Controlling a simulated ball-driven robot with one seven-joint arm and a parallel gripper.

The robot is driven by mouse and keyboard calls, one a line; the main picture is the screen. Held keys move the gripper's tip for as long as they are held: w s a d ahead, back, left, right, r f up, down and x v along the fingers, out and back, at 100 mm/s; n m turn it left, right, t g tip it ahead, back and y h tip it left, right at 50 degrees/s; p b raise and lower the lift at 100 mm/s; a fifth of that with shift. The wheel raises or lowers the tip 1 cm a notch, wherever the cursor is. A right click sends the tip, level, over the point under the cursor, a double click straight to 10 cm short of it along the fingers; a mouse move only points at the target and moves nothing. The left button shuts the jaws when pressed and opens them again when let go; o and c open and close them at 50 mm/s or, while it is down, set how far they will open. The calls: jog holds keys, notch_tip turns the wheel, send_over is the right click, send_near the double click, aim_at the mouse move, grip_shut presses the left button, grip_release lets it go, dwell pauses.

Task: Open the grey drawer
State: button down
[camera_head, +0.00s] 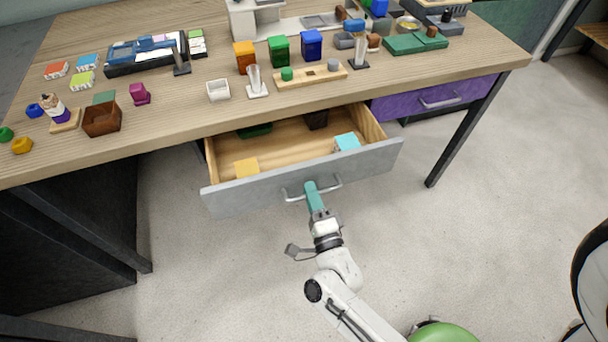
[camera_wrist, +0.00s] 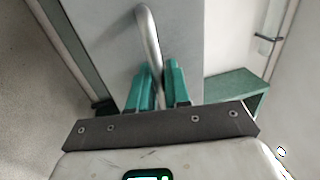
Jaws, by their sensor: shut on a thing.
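The grey drawer (camera_head: 240,196) is pulled out from under the wooden table, and its wooden inside shows in the head view. Its bar handle (camera_head: 331,183) is on the front face. My gripper (camera_head: 312,188), with teal fingers, is at the middle of the handle. In the wrist view, my gripper (camera_wrist: 160,85) has its two fingers on either side of the curved metal handle (camera_wrist: 148,38), shut on it. The grey drawer front (camera_wrist: 110,35) fills the upper middle of that view.
The drawer holds a yellow block (camera_head: 246,167), a cyan block (camera_head: 347,142) and dark items at the back. A shut purple drawer (camera_head: 432,97) is to the right. A table leg (camera_head: 465,135) stands right of the grey drawer.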

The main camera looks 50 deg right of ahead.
jog(key=r+v, duration=0.3)
jog(key=v, duration=1.3)
jog(key=shift+s+a+b, duration=0.25)
jog(key=shift+s+b, duration=0.05)
jog(key=shift+b, duration=0.05)
jog(key=shift+f, duration=0.1)
jog(key=c, duration=1.3)
grip_release()
jog(key=b+v, duration=0.2)
jog(key=v, duration=0.8)
jog(key=shift+s+a, duration=0.25)
jog(key=shift+s, duration=0.05)
jog(key=shift+w+f, duration=0.1)
